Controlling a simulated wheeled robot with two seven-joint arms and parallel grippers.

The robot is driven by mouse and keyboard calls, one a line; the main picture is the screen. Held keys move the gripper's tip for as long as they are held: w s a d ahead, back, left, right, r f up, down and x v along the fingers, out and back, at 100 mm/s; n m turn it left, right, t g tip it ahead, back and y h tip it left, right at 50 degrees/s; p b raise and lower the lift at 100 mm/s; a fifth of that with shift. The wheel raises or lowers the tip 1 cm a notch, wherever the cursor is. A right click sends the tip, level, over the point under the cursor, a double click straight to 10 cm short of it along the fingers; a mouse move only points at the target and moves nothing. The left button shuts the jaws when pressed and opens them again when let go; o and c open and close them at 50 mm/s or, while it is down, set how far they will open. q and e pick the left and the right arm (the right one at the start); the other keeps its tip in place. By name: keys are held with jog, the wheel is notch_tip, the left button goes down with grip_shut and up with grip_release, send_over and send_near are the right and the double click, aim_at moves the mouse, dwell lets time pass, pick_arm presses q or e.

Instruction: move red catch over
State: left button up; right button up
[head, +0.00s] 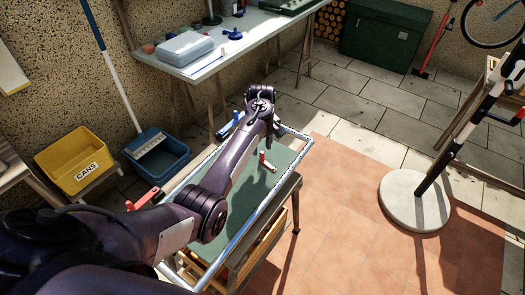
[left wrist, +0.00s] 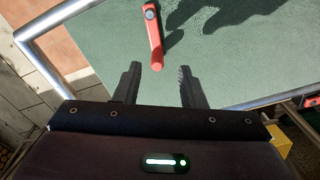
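The red catch (left wrist: 154,40) is a small red bar with a grey round pivot at its top end in the left wrist view. It lies against the green panel (left wrist: 230,60), which has a metal tube frame. In the head view the red catch (head: 266,161) stands out near the panel's right part, below my left gripper (head: 273,128). In the left wrist view my left gripper (left wrist: 158,70) is open, and the catch's lower end is between or just ahead of its fingertips; contact cannot be told. My right gripper is not in view.
Another red part (head: 144,200) sits at the panel's left edge, and a blue part (head: 230,125) at its far edge. A workbench (head: 250,42) stands behind. Yellow (head: 73,160) and blue (head: 158,160) bins are left.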

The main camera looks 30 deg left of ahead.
aim_at(263, 153)
pick_arm(q)
jog(key=f, duration=0.3)
jog(key=shift+w+d+f, duration=0.1)
jog(key=shift+w+f, duration=0.1)
jog(key=shift+f, duration=0.4)
jog(key=c, duration=0.7)
grip_shut()
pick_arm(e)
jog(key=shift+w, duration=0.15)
